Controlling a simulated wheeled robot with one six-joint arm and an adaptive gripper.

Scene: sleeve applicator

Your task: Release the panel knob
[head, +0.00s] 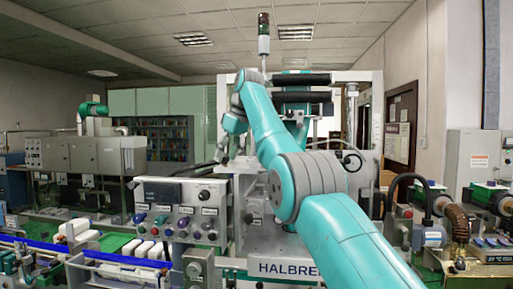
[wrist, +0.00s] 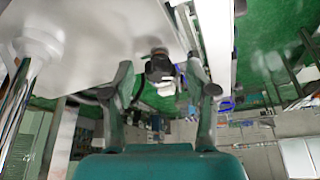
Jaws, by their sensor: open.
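The control panel (head: 172,217) stands left of centre in the head view, with a dark display, a black knob (head: 204,195) at upper right and rows of coloured knobs below. I cannot tell which of these is the panel knob. In the wrist view my gripper (wrist: 162,75) is open, its two fingers spread apart. A dark, rounded knob-like part (wrist: 160,67) shows between the fingertips, with visible gaps on both sides. Whether it is the panel knob is unclear. In the head view my arm reaches above the panel, and the fingertips are hard to make out.
A white machine frame with a signal tower (head: 264,40) rises behind my arm. A conveyor with blue rails (head: 125,259) and white items runs at lower left. A pale surface is close at upper left in the wrist view.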

